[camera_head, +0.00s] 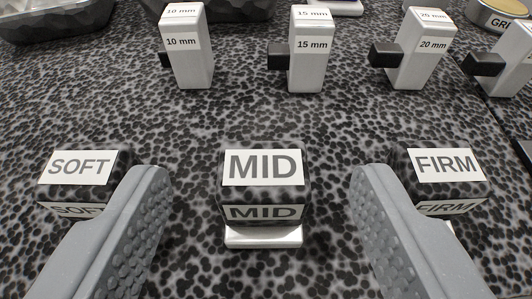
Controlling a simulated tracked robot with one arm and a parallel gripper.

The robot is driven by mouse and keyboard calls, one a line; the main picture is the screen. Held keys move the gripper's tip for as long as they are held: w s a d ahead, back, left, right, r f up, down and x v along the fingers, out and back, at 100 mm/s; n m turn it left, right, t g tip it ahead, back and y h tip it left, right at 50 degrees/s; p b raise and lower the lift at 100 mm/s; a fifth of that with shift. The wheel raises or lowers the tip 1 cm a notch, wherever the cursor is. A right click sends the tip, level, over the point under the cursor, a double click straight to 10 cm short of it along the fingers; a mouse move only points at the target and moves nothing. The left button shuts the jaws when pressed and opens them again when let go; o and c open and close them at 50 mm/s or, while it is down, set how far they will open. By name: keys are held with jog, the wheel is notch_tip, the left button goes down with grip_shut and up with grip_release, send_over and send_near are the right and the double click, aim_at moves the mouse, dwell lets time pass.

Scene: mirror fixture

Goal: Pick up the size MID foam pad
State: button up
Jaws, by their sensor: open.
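The MID foam pad (263,190) is a dark speckled block with white MID labels on its top and front. It rests on a small white base (263,236) in the lower middle of the view. My gripper (258,180) is open, with one grey textured finger on each side of the MID pad. Clear gaps show between the fingers and the pad. The SOFT pad (85,176) is to the left and the FIRM pad (442,172) to the right, each partly hidden by a finger.
White blocks marked 10 mm (187,50), 15 mm (310,52) and 20 mm (420,50) stand behind, with dark side knobs. Another white block (510,60) is cut off at right. Black trays (55,18) lie at the back left. The speckled surface between the rows is clear.

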aim_at(264, 163)
jog(key=x, duration=0.3)
jog(key=shift+w, duration=0.1)
jog(key=c, duration=1.1)
jog(key=shift+o, duration=0.2)
jog(key=shift+r, duration=0.15)
